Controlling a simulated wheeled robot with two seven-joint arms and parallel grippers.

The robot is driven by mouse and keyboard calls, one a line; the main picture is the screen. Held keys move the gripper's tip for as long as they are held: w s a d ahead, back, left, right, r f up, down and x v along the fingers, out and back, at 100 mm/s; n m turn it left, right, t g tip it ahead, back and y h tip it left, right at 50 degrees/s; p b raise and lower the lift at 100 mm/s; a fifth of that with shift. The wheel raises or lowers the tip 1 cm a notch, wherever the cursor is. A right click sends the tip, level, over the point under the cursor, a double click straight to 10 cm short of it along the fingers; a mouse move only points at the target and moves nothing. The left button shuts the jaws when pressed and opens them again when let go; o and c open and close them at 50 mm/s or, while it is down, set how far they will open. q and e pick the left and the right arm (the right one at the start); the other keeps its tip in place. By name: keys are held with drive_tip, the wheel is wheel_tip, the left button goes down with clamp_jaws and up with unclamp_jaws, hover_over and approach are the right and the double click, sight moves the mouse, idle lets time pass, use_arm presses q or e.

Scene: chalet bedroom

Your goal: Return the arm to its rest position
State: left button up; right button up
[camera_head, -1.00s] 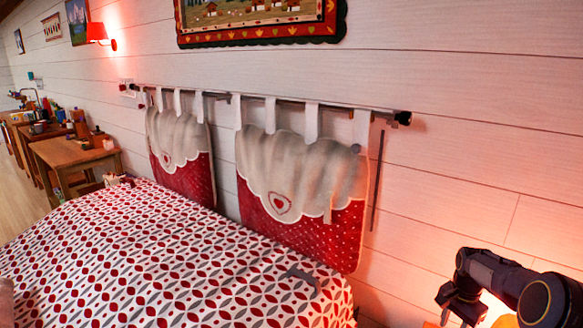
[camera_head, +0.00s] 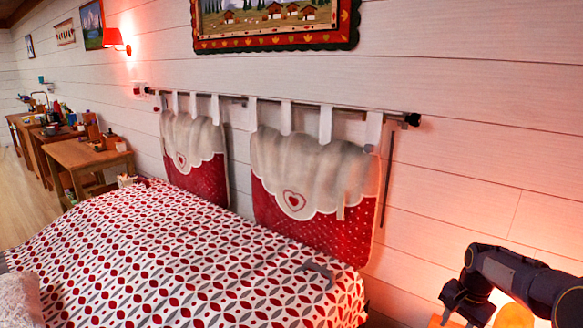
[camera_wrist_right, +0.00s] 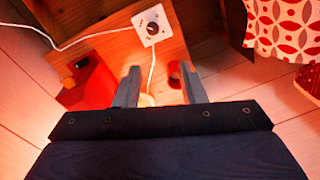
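My right arm (camera_head: 520,275) comes in at the lower right of the head view, bent, beside the white plank wall. Its right gripper (camera_wrist_right: 160,70) is open in the right wrist view, with two grey fingers apart and nothing held between them. Beyond the fingers is a wooden bedside surface (camera_wrist_right: 110,45) with a white cable and a white dial plate (camera_wrist_right: 152,25). My left arm and gripper are not in the head view.
A bed with a red, white and grey patterned cover (camera_head: 170,260) fills the lower left. A small grey object (camera_head: 316,270) lies on it. Headboard cushions (camera_head: 310,195) hang from a rod. A red lamp-like thing (camera_wrist_right: 90,85) stands left of the fingers.

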drive_tip(key=s+a+r+n+t+y, duration=0.25)
drive_tip(key=s+a+r+n, duration=0.25)
drive_tip(key=s+a+r, duration=0.8)
drive_tip(key=s+a+f+n+t, duration=0.1)
drive_tip(key=s+a+n, duration=0.1)
drive_tip(key=s+a, duration=0.2)
drive_tip(key=s+a+f+n+t+p, duration=0.1)
drive_tip(key=s+a+f+n, duration=0.1)
drive_tip(key=s, duration=0.8)
drive_tip(key=shift+s+a+n+y, duration=0.4)
drive_tip(key=shift+a+n+y, duration=0.1)
drive_tip(key=shift+a, duration=0.75)
